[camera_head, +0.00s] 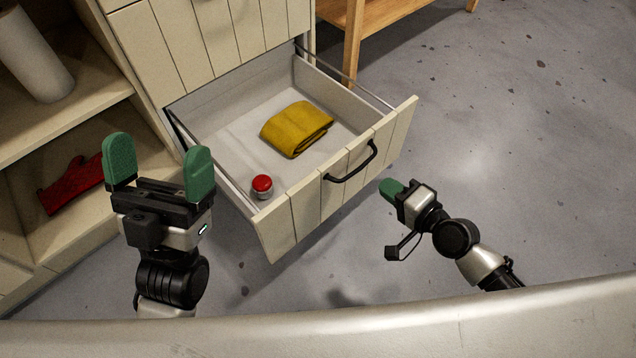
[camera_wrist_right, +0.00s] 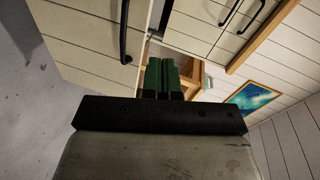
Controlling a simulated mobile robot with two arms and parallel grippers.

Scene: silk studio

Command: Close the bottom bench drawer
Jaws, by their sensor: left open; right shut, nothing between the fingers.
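The bottom bench drawer (camera_head: 233,128) is pulled out in the head view, with a cream slatted front and a black bar handle (camera_head: 352,163). A folded yellow cloth (camera_head: 296,128) and a small red-topped jar (camera_head: 262,186) sit inside it. My left gripper (camera_head: 159,163) is open and empty, left of the drawer's front corner. My right gripper (camera_head: 391,189) is shut and empty, in front of the drawer front, right of and below the handle. In the right wrist view its green fingers (camera_wrist_right: 167,76) are together, with the slatted front (camera_wrist_right: 78,45) and a black handle (camera_wrist_right: 124,30) at upper left.
An open shelf (camera_head: 75,115) at the left holds a white roll (camera_head: 32,55) and a red cloth or glove (camera_head: 72,186). A wooden table or stool (camera_head: 370,22) stands behind the drawer. The grey floor (camera_head: 520,130) at the right is clear.

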